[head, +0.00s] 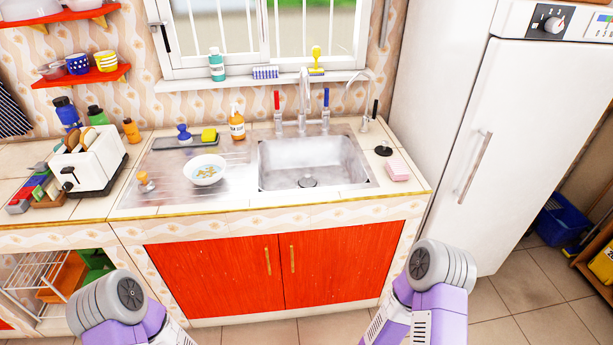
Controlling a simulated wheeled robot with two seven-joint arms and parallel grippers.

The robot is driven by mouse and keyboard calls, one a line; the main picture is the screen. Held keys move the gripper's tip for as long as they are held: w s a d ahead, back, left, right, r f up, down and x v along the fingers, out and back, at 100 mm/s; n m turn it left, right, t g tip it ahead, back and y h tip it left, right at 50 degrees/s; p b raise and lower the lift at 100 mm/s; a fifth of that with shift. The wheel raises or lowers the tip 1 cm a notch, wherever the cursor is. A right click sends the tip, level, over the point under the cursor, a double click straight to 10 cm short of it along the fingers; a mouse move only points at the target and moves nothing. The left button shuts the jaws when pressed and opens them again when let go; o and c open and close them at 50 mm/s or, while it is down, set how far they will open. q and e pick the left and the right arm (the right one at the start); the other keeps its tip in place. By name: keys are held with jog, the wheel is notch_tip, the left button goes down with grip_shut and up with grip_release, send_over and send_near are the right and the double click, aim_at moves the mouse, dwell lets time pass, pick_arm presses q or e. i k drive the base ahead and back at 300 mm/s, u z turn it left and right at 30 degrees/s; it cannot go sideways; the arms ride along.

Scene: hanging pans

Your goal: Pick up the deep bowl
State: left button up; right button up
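A white bowl (205,170) stands upright on the ribbed metal drainboard, left of the sink basin (312,163). It has a yellowish pattern or contents inside; I cannot tell which. It is the only bowl I see on the counter. Other bowls and cups, including a blue cup (79,64) and a yellow striped cup (106,60), stand on the red shelf at the upper left. Only grey and purple links of my two arms show at the bottom edge. Both grippers are outside the view, and nothing touches the white bowl.
Behind the bowl are a dark tray (187,143) with a yellow sponge (209,134) and an orange soap bottle (237,125). A toaster (89,160) stands at the left. The refrigerator (480,130) bounds the right. Red cabinet doors (215,275) face me below the counter.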

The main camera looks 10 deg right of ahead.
aim_at(204, 170)
jog(key=u, duration=2.2)
jog(key=i, duration=1.4)
jog(key=z, duration=1.6)
